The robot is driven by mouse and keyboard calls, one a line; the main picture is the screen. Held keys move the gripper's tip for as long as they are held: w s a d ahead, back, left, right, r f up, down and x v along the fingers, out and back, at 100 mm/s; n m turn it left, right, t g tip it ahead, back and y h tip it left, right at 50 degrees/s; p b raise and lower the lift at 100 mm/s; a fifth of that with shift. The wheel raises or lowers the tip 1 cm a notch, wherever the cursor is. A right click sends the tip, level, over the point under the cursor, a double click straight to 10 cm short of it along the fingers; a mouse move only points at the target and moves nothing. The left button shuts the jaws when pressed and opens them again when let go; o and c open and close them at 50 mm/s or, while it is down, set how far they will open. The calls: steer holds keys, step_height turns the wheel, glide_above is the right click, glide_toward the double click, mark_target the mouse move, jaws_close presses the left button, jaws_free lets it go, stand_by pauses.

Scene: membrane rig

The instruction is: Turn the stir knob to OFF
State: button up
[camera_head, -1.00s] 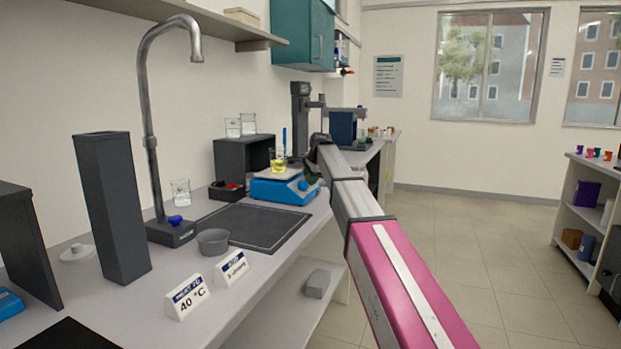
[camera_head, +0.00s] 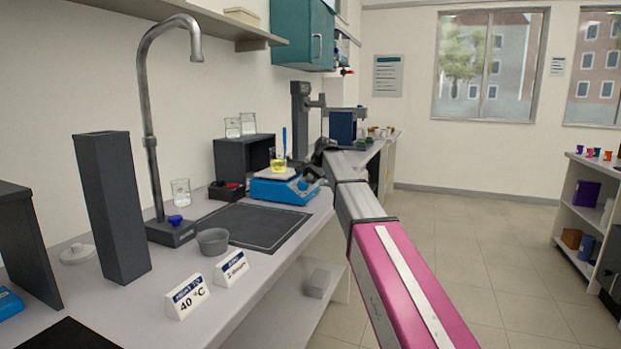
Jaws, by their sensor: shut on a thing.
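The blue stirrer hotplate (camera_head: 272,191) stands on the bench beyond the dark mat. A beaker of yellow liquid (camera_head: 278,166) with a blue stick in it stands on its top plate. My arm reaches in from the lower right. My gripper (camera_head: 306,184) is at the right end of the hotplate's front, small and dark in the view. It is shut on the stir knob there. The knob is mostly hidden by the gripper, and its pointer and markings cannot be read.
A dark mat (camera_head: 255,228) and a grey bowl (camera_head: 212,241) lie nearer on the bench, with two label cards in front. A tall tap (camera_head: 153,150) and a dark column (camera_head: 110,205) stand at left. A small dark tray (camera_head: 226,191) sits just left of the hotplate.

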steer(key=shift+d+n+y, duration=0.1)
steer(key=shift+n+y, duration=0.4)
steer(key=shift+n, duration=1.1)
steer(key=o, duration=0.9)
steer(key=v, duration=1)
steer(key=shift+s+d+r, duration=0.1)
steer(key=shift+s+r, duration=0.05)
steer(key=shift+s, duration=0.3)
